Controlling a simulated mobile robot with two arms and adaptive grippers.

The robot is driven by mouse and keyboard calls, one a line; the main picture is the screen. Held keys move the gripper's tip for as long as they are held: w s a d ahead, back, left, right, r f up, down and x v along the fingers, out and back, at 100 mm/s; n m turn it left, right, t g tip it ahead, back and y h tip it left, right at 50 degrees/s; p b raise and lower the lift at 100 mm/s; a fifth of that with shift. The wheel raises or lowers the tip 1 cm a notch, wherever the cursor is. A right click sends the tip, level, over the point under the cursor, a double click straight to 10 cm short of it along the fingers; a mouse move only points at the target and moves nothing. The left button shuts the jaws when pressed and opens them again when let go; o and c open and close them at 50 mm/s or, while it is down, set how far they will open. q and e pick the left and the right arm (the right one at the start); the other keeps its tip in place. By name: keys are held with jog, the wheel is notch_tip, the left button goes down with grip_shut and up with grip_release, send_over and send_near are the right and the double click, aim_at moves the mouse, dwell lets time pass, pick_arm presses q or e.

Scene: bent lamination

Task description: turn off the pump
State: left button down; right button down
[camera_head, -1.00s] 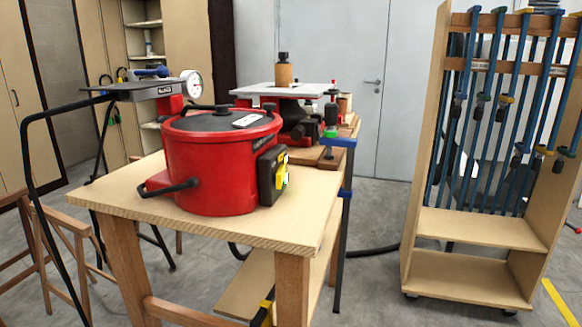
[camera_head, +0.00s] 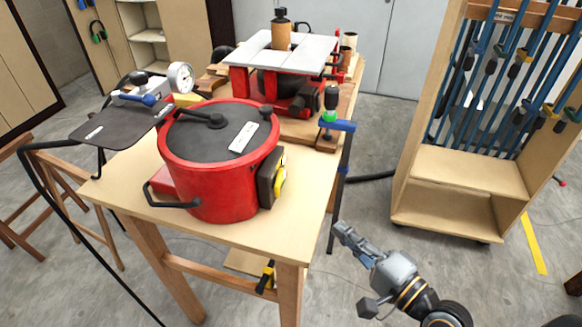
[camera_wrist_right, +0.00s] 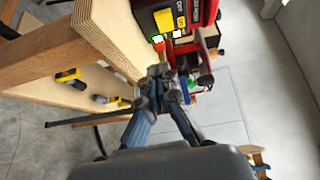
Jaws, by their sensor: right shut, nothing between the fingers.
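The pump is a round red vessel (camera_head: 218,175) with a dark lid, standing on the wooden table. A dark switch box (camera_head: 267,178) with a yellow part (camera_head: 281,178) sits on its right side. In the right wrist view the yellow part (camera_wrist_right: 165,20) shows at the top, with small green and white pieces by it. My right gripper (camera_head: 344,233) is shut and empty, to the right of the table and lower right of the switch box, apart from both. Its closed fingers (camera_wrist_right: 163,78) also show in the right wrist view. My left gripper is not in view.
The wooden table edge (camera_head: 240,242) lies left of my right gripper. A blue clamp (camera_head: 338,125) grips the table's right side near a red machine (camera_head: 290,95). A gauge (camera_head: 181,77) stands at the back left. A clamp rack (camera_head: 445,215) stands right. Floor between is free.

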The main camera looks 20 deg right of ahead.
aim_at(281, 184)
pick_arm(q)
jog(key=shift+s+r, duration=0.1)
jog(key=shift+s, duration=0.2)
pick_arm(e)
jog(key=shift+d+r, duration=0.1)
jog(key=shift+r, duration=0.6)
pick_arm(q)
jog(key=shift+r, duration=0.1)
pick_arm(e)
jog(key=shift+w, duration=0.1)
